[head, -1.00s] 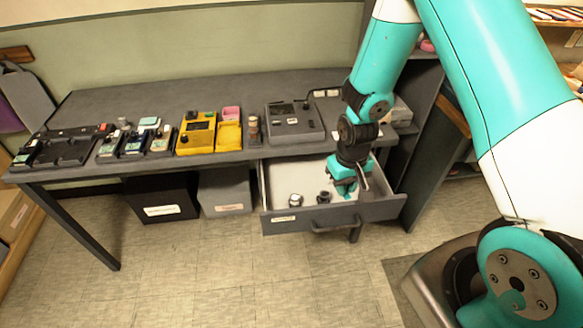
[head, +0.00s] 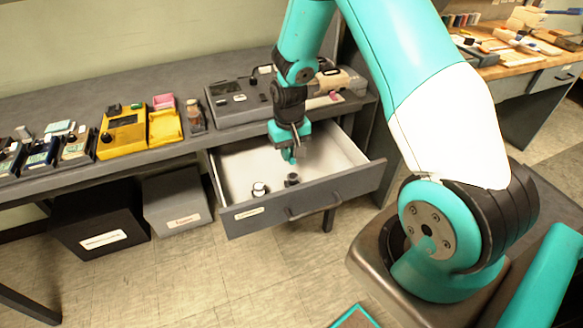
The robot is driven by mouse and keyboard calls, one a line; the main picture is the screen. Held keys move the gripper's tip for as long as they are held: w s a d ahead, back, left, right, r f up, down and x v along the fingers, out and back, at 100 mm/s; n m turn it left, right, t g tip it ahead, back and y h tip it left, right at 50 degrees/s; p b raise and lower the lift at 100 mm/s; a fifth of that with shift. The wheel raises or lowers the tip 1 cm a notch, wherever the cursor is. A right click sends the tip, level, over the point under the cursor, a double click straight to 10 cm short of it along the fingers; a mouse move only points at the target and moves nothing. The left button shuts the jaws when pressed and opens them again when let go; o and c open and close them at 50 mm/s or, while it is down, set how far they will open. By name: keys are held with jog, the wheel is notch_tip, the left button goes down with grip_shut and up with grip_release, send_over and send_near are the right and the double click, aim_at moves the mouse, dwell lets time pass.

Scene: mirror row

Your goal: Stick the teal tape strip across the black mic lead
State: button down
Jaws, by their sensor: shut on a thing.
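My gripper (head: 289,155) points down over the open grey drawer (head: 300,193), above its pale floor. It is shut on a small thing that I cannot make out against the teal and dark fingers. I cannot pick out a separate teal tape strip or a black mic lead in this view. Two small round pieces, one white and black (head: 259,189) and one dark (head: 292,180), lie in the drawer, in front of the gripper.
The grey bench holds a grey device (head: 240,100), a yellow pedal (head: 122,134), a yellow tray (head: 165,127) and a small brown bottle (head: 194,115). Dark (head: 100,220) and grey (head: 177,200) bins stand below. A wooden workbench (head: 520,62) is at right.

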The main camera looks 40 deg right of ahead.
aim_at(291, 174)
jog(key=shift+w+d+f, duration=0.1)
jog(key=shift+d+f, duration=0.2)
jog(key=shift+f, duration=0.15)
notch_tip(291, 174, down, 4)
jog(key=b, duration=0.4)
jog(key=shift+f, duration=0.2)
dwell(0.9)
jog(key=shift+f, duration=0.6)
dwell(0.7)
dwell(0.4)
jog(key=c, duration=1)
grip_release()
jog(key=shift+r, duration=0.1)
